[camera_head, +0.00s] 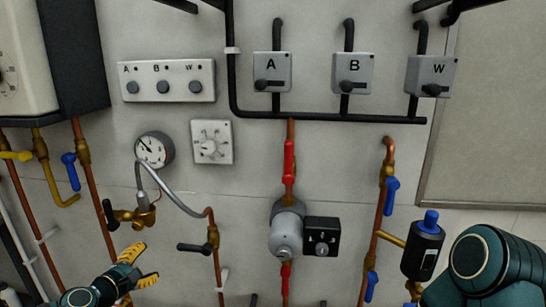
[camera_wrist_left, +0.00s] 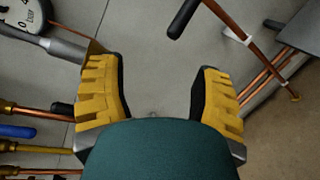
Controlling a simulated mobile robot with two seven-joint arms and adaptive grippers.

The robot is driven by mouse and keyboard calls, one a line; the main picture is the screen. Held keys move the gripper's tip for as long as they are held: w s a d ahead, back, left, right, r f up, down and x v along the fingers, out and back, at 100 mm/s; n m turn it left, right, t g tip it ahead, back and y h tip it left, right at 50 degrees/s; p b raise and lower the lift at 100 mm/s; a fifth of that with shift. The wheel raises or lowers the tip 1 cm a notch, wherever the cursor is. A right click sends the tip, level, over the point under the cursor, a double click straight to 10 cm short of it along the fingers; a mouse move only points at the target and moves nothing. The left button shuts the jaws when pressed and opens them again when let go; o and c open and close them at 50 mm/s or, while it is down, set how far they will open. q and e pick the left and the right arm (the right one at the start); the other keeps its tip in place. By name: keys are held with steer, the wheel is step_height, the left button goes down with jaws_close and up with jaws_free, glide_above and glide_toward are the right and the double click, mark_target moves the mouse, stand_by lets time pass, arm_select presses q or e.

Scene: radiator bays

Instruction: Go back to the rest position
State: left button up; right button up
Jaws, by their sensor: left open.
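My left gripper (camera_head: 141,266) is low at the left in the head view, in front of the wall. Its two yellow fingers are spread and nothing is between them. In the left wrist view the open fingers (camera_wrist_left: 160,95) frame bare grey wall. The gripper is below the brass valve (camera_head: 135,215) with a black handle, and appears apart from it. A dark teal part of my right arm (camera_head: 490,262) fills the lower right corner of the head view. My right gripper does not show.
Near the left gripper are a pressure gauge (camera_head: 154,149), a braided hose (camera_head: 175,196) and a black-handled valve (camera_head: 196,248). A pump (camera_head: 286,232) is at centre. A black cylinder with a blue cap (camera_head: 423,247) is close beside my right arm in the picture. Switches A, B and W are above.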

arm_select(q)
steer(key=s+d+f+m+g+h, duration=0.1)
steer(key=s+d+f+m+g, duration=0.15)
steer(key=d+f, duration=0.4)
steer(key=s+d+f+m+g+h, duration=0.2)
steer(key=d+f+m, duration=0.1)
steer(key=d, duration=0.6)
steer(key=s+d+f+m+g+h, duration=0.1)
steer(key=s+d+f+m+g, duration=0.15)
steer(key=d+f, duration=0.4)
steer(key=s+d+f+m+g+y, duration=0.2)
steer(key=s+f+m+g, duration=0.1)
steer(key=s, duration=0.6)
steer(key=s+d+f+m+g+y, duration=0.2)
steer(key=s+f+m+g, duration=0.1)
steer(key=s+f+m, duration=0.2)
steer(key=s+m, duration=0.2)
steer(key=s, duration=0.2)
steer(key=shift+d+f, duration=0.25)
steer(key=shift+d, duration=0.05)
